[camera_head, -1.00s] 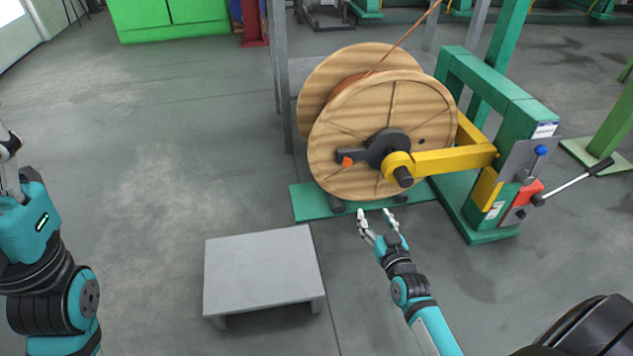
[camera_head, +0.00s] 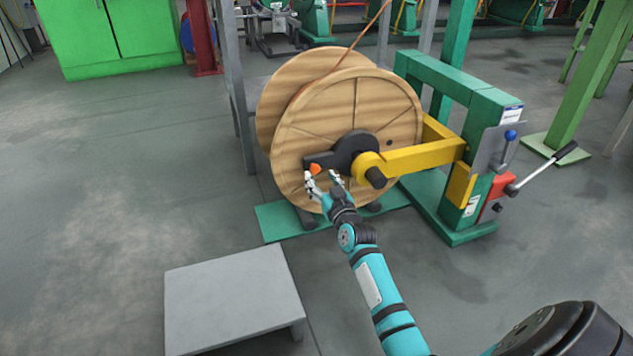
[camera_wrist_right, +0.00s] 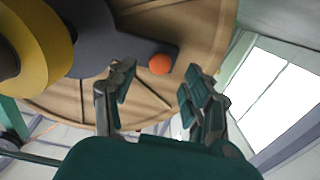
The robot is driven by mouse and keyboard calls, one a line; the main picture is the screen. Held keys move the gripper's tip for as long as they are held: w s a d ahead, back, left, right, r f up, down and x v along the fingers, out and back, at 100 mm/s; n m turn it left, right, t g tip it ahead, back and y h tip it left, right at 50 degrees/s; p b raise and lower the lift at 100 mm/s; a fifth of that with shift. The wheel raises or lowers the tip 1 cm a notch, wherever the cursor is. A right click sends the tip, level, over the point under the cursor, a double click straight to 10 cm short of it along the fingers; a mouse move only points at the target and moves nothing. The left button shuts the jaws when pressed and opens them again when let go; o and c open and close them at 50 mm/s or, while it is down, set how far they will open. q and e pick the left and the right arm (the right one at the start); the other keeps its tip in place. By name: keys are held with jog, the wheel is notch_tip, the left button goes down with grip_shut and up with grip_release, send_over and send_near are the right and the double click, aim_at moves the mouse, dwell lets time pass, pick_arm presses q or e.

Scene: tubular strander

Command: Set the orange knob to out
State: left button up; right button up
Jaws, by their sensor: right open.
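The orange knob (camera_head: 315,169) sits at the outer end of a dark grey arm (camera_head: 345,155) on the face of the wooden reel (camera_head: 365,105). In the right wrist view the orange knob (camera_wrist_right: 159,64) shows as a round ball just beyond the fingers, between their lines. My right gripper (camera_head: 323,181) is open and empty, just below the knob. Its fingers also show spread apart in the right wrist view (camera_wrist_right: 160,88). I see no contact between the fingers and the knob. My left gripper is not in view.
A yellow arm (camera_head: 420,158) reaches from the green stand (camera_head: 480,110) to the reel's hub. A blue knob (camera_head: 510,135) and a lever with a black grip (camera_head: 565,150) are at the right. A low grey platform (camera_head: 235,295) stands in front; the floor at left is clear.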

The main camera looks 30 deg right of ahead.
aim_at(316, 171)
jog(key=shift+b+x, duration=0.85)
jog(key=shift+x, duration=1.25)
jog(key=shift+c, duration=0.2)
grip_shut()
